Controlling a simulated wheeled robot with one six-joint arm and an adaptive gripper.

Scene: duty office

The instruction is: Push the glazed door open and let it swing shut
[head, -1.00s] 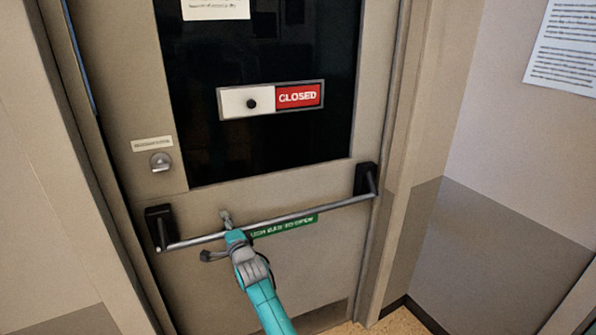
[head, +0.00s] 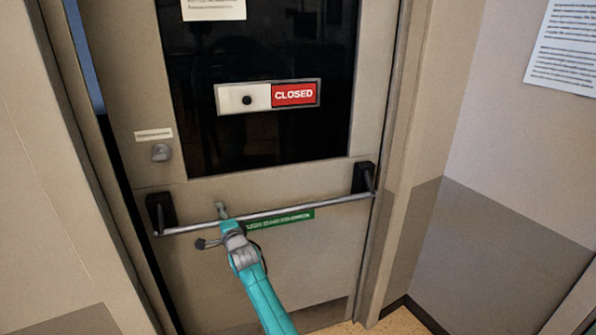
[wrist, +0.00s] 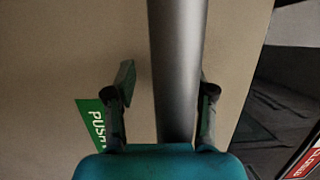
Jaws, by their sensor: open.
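The glazed door (head: 260,185) stands slightly open, with a dark gap down its left edge; its hinge side appears to be at the right. A grey push bar (head: 325,204) crosses it between two black brackets. My gripper (head: 213,225) is at the bar, left of its middle. In the wrist view my gripper (wrist: 167,90) is open, with a finger on either side of the push bar (wrist: 178,60). I cannot tell whether the fingers or palm touch the bar. The dark glass pane (head: 260,145) carries a sliding sign (head: 268,97) reading CLOSED.
A green push label (head: 282,219) is below the bar. A round lock (head: 161,152) is at the door's left. The door frame (head: 405,170) and a wall (head: 500,150) with a posted notice (head: 565,45) stand at the right. A little floor shows at the bottom right.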

